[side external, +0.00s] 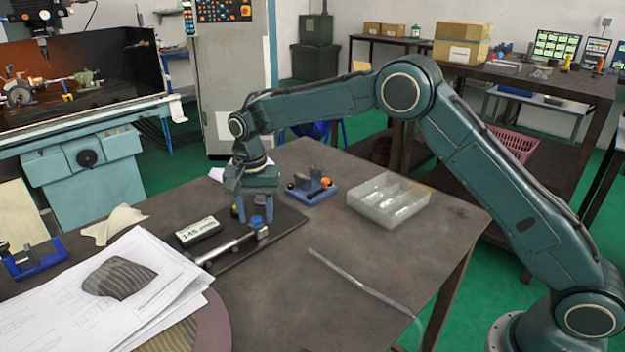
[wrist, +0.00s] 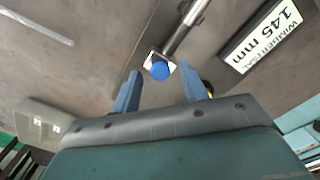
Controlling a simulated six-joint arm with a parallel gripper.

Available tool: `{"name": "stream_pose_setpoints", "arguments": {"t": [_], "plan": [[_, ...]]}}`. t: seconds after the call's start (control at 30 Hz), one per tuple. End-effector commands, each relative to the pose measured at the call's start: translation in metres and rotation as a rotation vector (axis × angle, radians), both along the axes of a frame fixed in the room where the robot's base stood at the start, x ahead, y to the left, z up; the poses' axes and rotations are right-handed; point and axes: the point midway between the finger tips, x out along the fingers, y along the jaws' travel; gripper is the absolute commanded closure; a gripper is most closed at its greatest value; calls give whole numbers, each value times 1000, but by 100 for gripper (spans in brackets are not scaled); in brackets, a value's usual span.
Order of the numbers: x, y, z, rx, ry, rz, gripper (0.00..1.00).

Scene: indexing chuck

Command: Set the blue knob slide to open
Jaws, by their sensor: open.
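The blue knob (side external: 257,222) sits on a pale block at the right end of a silver rod (side external: 226,246) on a dark base plate. In the wrist view the blue knob (wrist: 160,71) is just ahead of my fingertips, roughly midway between them. My gripper (side external: 254,216) points down over that end of the rod, its two blue fingers apart. The gripper (wrist: 162,85) looks empty in the wrist view. I cannot tell the exact height of the fingertips over the knob. A label reading 145 mm (side external: 199,231) stands beside the rod.
A yellow-orange part (side external: 235,211) shows beside my left finger. A blue fixture with a vise-like block (side external: 312,187) and a clear divided bin (side external: 388,201) stand to the right. Papers (side external: 120,290) cover the front left. A clear strip (side external: 362,287) lies on the otherwise bare right side.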

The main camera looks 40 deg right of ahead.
Motion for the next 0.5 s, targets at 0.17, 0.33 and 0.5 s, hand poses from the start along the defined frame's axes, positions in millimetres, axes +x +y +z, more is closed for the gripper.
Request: {"name": "stream_pose_setpoints", "arguments": {"t": [0.17, 0.33, 0.5], "plan": [[0, 0, 0, 0, 0, 0, 60], [0, 0, 0, -1, 1, 0, 94], [0, 0, 0, 0, 1, 0, 100]]}}
